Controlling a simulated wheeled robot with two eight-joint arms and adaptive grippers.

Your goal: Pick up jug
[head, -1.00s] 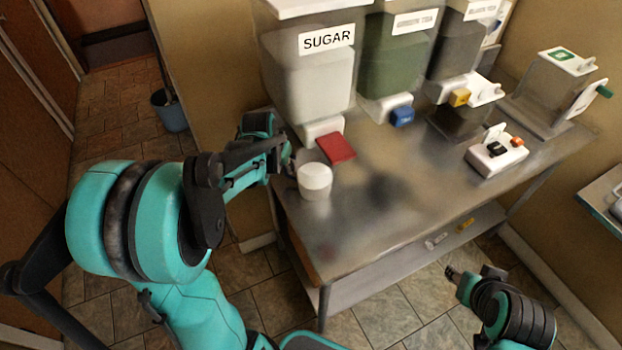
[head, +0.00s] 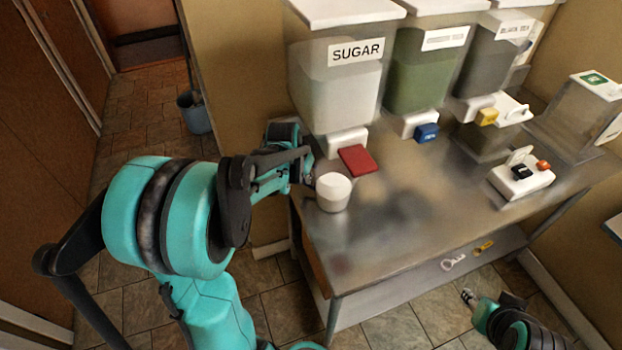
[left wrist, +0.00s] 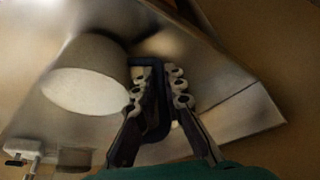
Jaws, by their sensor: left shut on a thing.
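The jug (head: 333,192) is a white round vessel at the near left edge of the metal table, in front of the sugar bin. In the left wrist view the white jug (left wrist: 85,78) fills the left, with a dark loop handle beside it. My left gripper (head: 304,176) reaches it from the left. In the left wrist view its fingers (left wrist: 162,95) are shut on the dark handle. I cannot tell whether the jug's base touches the table. My right gripper (head: 467,297) is low at the right, away from the table; its finger gap is unclear.
The metal table (head: 400,225) is bare right of the jug. A red block (head: 357,159) lies just behind it. The sugar bin (head: 335,85), green bin (head: 418,75) and other dispensers line the back. A white switch box (head: 522,173) stands at the right.

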